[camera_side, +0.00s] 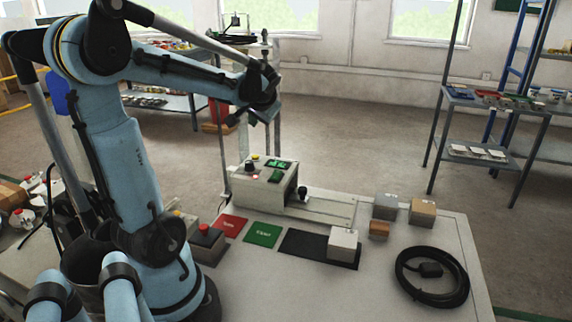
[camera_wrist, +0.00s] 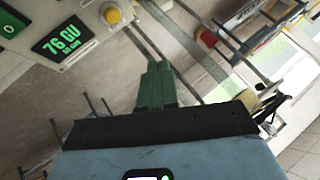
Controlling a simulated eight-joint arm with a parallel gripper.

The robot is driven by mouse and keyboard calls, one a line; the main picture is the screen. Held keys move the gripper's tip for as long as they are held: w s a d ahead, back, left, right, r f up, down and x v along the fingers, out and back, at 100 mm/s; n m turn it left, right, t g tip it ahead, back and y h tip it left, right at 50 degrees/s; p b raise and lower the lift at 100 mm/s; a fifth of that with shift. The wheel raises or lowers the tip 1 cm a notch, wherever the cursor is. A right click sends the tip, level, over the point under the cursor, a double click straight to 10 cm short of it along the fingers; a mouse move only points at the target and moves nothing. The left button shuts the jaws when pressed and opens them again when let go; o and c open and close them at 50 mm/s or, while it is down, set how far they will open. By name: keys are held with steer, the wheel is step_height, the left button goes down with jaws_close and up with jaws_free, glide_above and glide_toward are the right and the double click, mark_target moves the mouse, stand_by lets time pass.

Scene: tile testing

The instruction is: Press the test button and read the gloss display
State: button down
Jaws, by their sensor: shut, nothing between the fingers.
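The grey gloss tester (camera_side: 270,192) stands at the back of the white table. Its screen (camera_side: 279,164) is lit green; in the wrist view the display (camera_wrist: 63,41) reads "76 GU", with a smaller line under it that looks like "60 deg". A green button or panel (camera_wrist: 9,22) is beside the display, partly cut off by the frame. A yellow-orange knob (camera_wrist: 112,14) is on the other side. My gripper (camera_wrist: 157,68) has green fingers, shut and empty. In the side view my wrist is raised above the tester, apart from it.
A white block (camera_side: 343,244) sits on a black mat (camera_side: 302,244). Red (camera_side: 230,226) and green (camera_side: 263,235) cards lie beside it. Grey (camera_side: 387,206), tan (camera_side: 422,212) and brown (camera_side: 379,230) blocks stand at right, near a coiled black cable (camera_side: 432,276). A red-button box (camera_side: 205,243) is near my base.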

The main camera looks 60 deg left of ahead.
mark_target(257, 157)
steer(key=shift+f, duration=3.5)
steer(key=shift+f, duration=0.2)
steer(key=shift+f, duration=0.25)
steer(key=shift+f, duration=0.45)
steer(key=shift+r, duration=0.9)
steer(key=shift+r, duration=2.5)
